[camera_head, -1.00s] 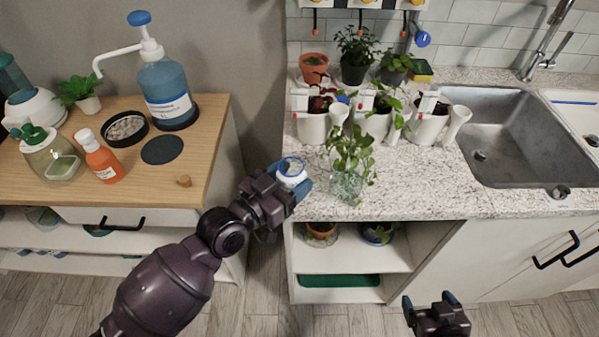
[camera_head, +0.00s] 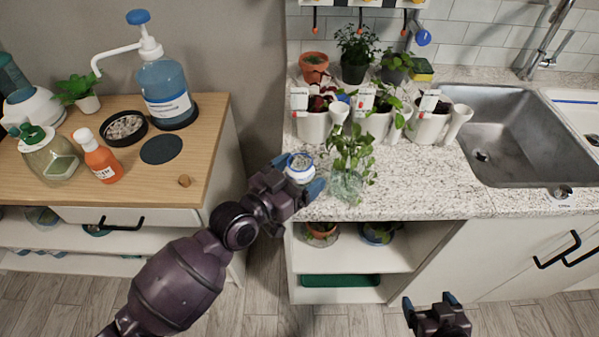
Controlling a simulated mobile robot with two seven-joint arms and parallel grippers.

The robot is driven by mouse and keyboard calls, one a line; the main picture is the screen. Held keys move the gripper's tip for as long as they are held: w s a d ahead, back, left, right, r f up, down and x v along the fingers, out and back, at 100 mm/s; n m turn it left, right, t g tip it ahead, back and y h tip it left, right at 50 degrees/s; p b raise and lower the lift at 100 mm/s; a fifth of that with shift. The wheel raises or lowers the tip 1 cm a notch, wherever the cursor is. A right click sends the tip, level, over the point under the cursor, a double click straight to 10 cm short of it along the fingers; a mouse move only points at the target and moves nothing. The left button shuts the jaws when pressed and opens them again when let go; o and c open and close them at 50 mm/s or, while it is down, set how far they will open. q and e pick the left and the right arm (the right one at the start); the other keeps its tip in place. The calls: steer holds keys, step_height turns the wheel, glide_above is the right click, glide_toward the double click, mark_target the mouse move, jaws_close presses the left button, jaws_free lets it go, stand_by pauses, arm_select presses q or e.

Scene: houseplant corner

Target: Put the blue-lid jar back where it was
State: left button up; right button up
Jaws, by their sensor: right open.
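The blue-lid jar (camera_head: 300,173), a small white jar with a blue ring round its top, is at the front left corner of the granite counter. My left gripper (camera_head: 298,174) has its blue-tipped fingers on both sides of it and is shut on it. Whether its base touches the counter is hidden. A glass vessel with a leafy cutting (camera_head: 347,184) stands just right of it. My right gripper (camera_head: 433,306) is open and empty, low in front of the cabinet.
White pots with plants (camera_head: 313,125) stand behind the jar, and the sink (camera_head: 510,135) is to the right. The wooden cabinet top (camera_head: 205,135) at left holds a pump bottle (camera_head: 166,90), an orange bottle (camera_head: 101,158) and an empty dark round pad (camera_head: 161,149). A gap separates cabinet and counter.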

arm_select(q)
steer(key=shift+r, duration=0.25)
steer(key=v, duration=1.2)
steer(key=s+a+f+n+g+y, duration=0.1)
steer(key=s+a+f+n+y, duration=0.3)
steer(key=a+f, duration=0.5)
steer(key=s+a+f+n+y, duration=0.4)
steer(key=s+a+f+y, duration=0.4)
steer(key=a+f+y, duration=0.1)
steer(key=shift+a+f+g, duration=0.4)
steer(key=shift+a+f, duration=0.05)
steer(key=shift+a, duration=0.05)
